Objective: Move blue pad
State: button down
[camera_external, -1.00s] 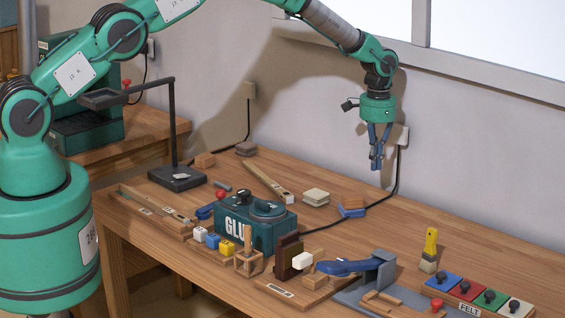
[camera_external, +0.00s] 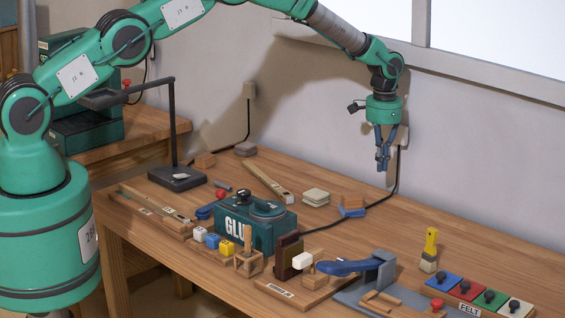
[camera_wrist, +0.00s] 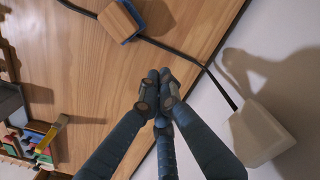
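A blue pad (camera_external: 442,281) with a dark knob lies at the left end of a row marked FELT, at the table's front right. A separate blue piece (camera_external: 352,212) lies under a wooden block (camera_external: 352,201) near the back edge. It also shows in the wrist view (camera_wrist: 134,36). My gripper (camera_external: 383,168) hangs in the air near the wall, apart from both blue items. In the wrist view its fingertips (camera_wrist: 158,92) are together with nothing visible between them.
Red (camera_external: 466,290), green (camera_external: 489,299) and white (camera_external: 515,308) pads share the felt row. A yellow-handled brush (camera_external: 430,250) stands behind it. A blue-handled tool (camera_external: 345,267) is to its left, and a GLUE box (camera_external: 232,232) is mid-table. A black cable (camera_external: 372,203) runs along the back.

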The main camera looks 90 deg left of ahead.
aim_at(361, 198)
jog(key=shift+f, duration=0.2)
notch_tip(361, 198, down, 10)
jog(key=shift+r, duration=0.25)
jog(key=shift+s+d+f, duration=0.1)
jog(key=shift+s+d, duration=0.15)
jog(key=shift+s, duration=0.4)
jog(key=shift+s+d+r, duration=0.1)
jog(key=shift+s+d, duration=0.1)
jog(key=shift+s, duration=0.4)
jog(key=shift+s+d+f, duration=0.1)
jog(key=shift+s+d, duration=0.15)
jog(key=shift+s, duration=0.4)
jog(key=shift+s, duration=0.15)
jog(key=shift+s+d, duration=0.2)
jog(key=shift+s, duration=0.25)
jog(key=shift+s+d, duration=0.2)
jog(key=shift+s, duration=0.25)
jog(key=shift+w, duration=0.15)
